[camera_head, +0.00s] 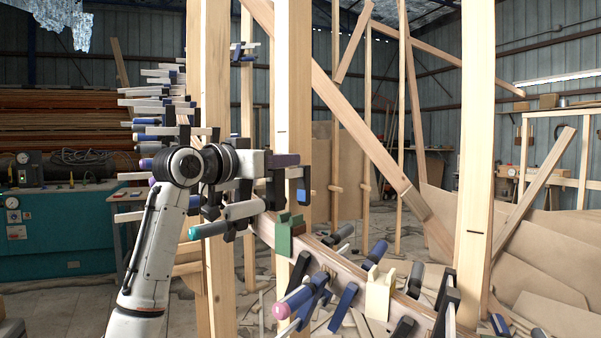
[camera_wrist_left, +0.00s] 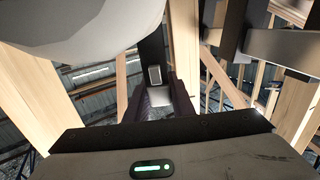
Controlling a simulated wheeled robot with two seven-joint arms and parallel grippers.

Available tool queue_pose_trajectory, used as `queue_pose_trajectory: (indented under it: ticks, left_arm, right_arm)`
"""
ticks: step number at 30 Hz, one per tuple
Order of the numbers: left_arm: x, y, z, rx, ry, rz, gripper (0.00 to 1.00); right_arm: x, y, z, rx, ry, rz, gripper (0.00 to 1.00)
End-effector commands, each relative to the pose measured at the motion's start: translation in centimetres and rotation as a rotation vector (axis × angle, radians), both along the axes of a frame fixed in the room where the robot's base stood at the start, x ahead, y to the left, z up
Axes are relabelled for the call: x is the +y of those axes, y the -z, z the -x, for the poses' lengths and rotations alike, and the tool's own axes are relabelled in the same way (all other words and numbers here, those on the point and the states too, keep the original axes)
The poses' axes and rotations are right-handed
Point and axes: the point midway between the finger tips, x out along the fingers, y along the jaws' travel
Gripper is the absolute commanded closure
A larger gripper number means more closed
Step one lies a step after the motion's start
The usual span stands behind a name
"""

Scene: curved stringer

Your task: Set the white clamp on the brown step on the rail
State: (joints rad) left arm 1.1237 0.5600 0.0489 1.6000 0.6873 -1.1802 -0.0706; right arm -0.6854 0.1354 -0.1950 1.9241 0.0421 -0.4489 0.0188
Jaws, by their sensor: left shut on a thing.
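My left gripper (camera_head: 285,161) is shut beside the tall wooden post. In the left wrist view, dark fingers (camera_wrist_left: 160,98) close on a black part, and a large pale round shape, apparently the handle (camera_wrist_left: 85,20), fills the upper left. The curved wooden rail (camera_head: 345,266) runs down to the right. A green step (camera_head: 291,236) and a cream step (camera_head: 378,296) sit on it. I cannot pick out a brown step. My right gripper is out of view.
Tall posts (camera_head: 294,110) and (camera_head: 476,150) stand close to the rail. Several clamps with coloured handles, such as a pink-ended one (camera_head: 292,300), crowd the rail. More clamps (camera_head: 160,100) hang at the left. A teal bench (camera_head: 60,250) stands behind.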

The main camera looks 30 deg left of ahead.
Motion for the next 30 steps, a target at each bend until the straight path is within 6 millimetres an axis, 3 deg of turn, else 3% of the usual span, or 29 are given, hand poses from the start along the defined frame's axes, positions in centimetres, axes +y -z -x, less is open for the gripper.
queue_pose_trajectory:
  ticks: [12, 22, 30]
  left_arm:
    - [0.2, -0.5, 0.2, -0.007, 0.000, -0.002, 1.00]
    - [0.1, 1.7, 0.2, -0.008, 0.000, 0.000, 1.00]
    - [0.1, 1.8, 0.2, -0.010, 0.000, 0.000, 1.00]
  right_arm:
    - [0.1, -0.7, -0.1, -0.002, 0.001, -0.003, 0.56]
    - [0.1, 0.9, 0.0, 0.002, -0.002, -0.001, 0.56]
    - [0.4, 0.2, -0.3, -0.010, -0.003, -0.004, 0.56]
